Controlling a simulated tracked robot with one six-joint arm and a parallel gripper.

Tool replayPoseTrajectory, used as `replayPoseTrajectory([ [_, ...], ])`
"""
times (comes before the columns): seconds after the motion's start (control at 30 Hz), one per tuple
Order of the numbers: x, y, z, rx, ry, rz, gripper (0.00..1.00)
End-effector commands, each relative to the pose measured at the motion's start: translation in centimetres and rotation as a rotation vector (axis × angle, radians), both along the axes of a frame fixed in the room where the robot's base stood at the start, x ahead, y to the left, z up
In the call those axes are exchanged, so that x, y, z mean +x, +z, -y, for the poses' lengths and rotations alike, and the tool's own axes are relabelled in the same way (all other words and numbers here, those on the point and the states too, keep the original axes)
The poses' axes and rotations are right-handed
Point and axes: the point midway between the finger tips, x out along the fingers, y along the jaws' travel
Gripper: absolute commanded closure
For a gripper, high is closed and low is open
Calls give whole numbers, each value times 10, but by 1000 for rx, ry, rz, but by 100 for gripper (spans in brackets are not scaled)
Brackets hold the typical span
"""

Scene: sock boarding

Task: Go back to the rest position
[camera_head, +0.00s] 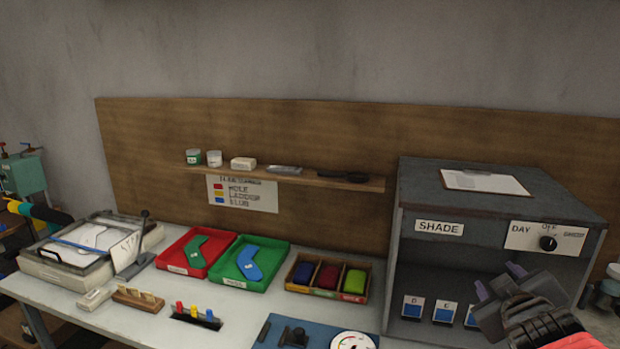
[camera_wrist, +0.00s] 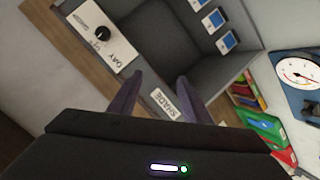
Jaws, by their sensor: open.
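My gripper (camera_head: 498,285) is at the lower right of the head view, in front of the grey shade box (camera_head: 420,195). In the wrist view my gripper (camera_wrist: 157,85) has its two dark fingers apart, with nothing between them. The shade box also shows in the wrist view (camera_wrist: 245,45), with its SHADE label and its switch panel (camera_wrist: 100,35). In the head view the knob (camera_head: 547,243) sits on the panel marked DAY and OFF, close above my gripper. Part of the box's right side is hidden behind my arm.
A red tray (camera_head: 168,262) and a green tray (camera_head: 232,279) each hold a sock shape. A sectioned box (camera_head: 327,294) holds coloured rolls. A blue mat (camera_head: 270,322) with a dial gauge (camera_head: 352,341) lies at the front. A clipboard (camera_head: 485,181) lies on the shade box.

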Motion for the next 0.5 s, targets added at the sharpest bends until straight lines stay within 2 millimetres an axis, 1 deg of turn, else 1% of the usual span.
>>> replayPoseTrajectory([
  [0.03, -4, -1, -11, 32, -13, -13, 56],
  [0.27, -36, -24, -52, 232, -108, -118, 56],
  [0.37, -54, -38, -75, 325, -135, -179, 56],
  [0.5, -83, -56, -113, 456, -160, -278, 56],
])
